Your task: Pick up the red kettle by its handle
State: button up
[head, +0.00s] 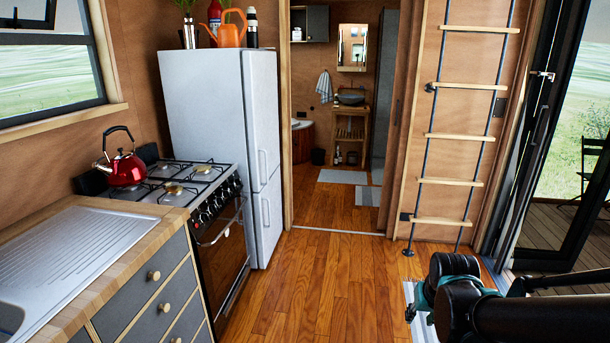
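The red kettle (125,169) stands upright on the left part of the gas stove (200,181), near the wall. It is shiny red with a black arched handle (119,130) on top and a spout pointing left. Nothing touches the handle. My arm shows at the lower right of the head view, far from the kettle, across the open floor. The end of my gripper and its fingers cannot be made out.
A wood-edged counter with a steel sink (70,248) lies in front of the stove. A white fridge (262,150) stands behind it. A ladder (462,135) and a glass door are at the right.

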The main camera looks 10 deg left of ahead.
aim_at(128, 173)
jog(key=i+u, duration=0.25)
jog(key=i, duration=0.2)
jog(key=i+l+u, duration=0.3)
jog(key=i, duration=0.15)
jog(key=i+l+u, duration=0.25)
jog(key=i, duration=0.2)
jog(key=i+l+u, duration=0.1)
jog(key=u, duration=0.3)
jog(key=i+l+u, duration=0.2)
jog(key=u, duration=0.25)
jog(key=i+l+u, duration=0.25)
jog(key=u, duration=0.15)
jog(key=i+l+u, duration=0.15)
jog(key=l+u, duration=0.3)
jog(key=i+l+u, duration=0.1)
jog(key=u, duration=0.3)
jog(key=k+l, duration=0.05)
jog(key=l, duration=0.05)
